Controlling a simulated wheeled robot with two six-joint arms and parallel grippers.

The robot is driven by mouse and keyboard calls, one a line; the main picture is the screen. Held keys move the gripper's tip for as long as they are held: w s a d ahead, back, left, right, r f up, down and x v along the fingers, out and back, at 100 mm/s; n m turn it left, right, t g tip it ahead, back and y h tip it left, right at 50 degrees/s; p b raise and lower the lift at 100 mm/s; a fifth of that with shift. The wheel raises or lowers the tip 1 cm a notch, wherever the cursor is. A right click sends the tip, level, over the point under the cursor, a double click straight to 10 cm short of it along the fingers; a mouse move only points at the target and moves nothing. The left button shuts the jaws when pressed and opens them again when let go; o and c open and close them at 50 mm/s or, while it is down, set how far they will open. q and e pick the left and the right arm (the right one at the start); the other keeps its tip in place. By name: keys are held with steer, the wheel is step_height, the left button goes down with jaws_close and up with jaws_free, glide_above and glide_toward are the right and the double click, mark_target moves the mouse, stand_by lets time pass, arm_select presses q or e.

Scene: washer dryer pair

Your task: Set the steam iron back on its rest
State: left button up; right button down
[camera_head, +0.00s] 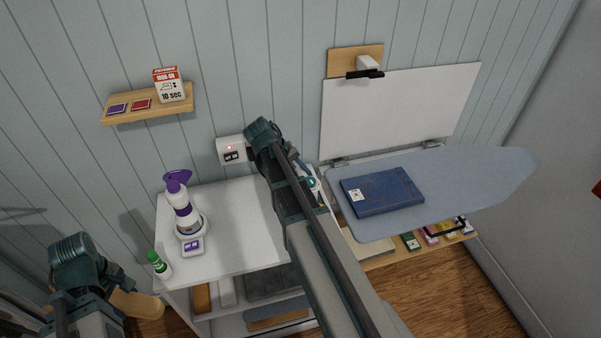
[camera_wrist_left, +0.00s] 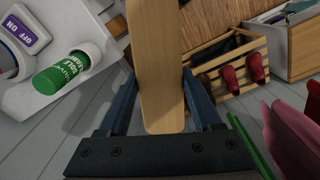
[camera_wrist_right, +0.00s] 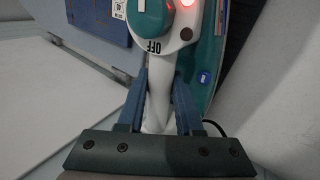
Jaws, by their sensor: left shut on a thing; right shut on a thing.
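The steam iron (camera_wrist_right: 205,60) is white and teal, with a dial marked OFF and a lit red light. In the right wrist view my right gripper (camera_wrist_right: 160,95) is shut on its white handle. In the head view my right arm hides most of the iron (camera_head: 309,181), between the white cabinet and the ironing board. Whether it touches a surface I cannot tell. My left gripper (camera_wrist_left: 159,85) is shut on a long wooden piece (camera_wrist_left: 156,40), whose rounded end also shows in the head view (camera_head: 138,304). I cannot pick out the rest with certainty.
The white cabinet (camera_head: 240,215) carries a purple-topped spray bottle (camera_head: 182,205), an ON/OFF pad (camera_head: 192,247) and a green-capped bottle (camera_head: 159,265). A wall socket (camera_head: 231,150) is behind. The cabinet's middle is clear.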

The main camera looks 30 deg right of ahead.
arm_select(q)
steer(key=shift+f+b, duration=0.5)
steer(key=shift+b, duration=0.05)
arm_select(e)
steer(key=shift+f, duration=0.5)
steer(key=c, duration=0.5)
jaws_free()
arm_select(q)
step_height(320, 180, up, 10)
steer(key=p, duration=0.9)
steer(key=shift+f, duration=0.25)
steer(key=shift+r+p, duration=0.4)
steer(key=shift+p, duration=0.25)
arm_select(e)
steer(key=v, duration=1.2)
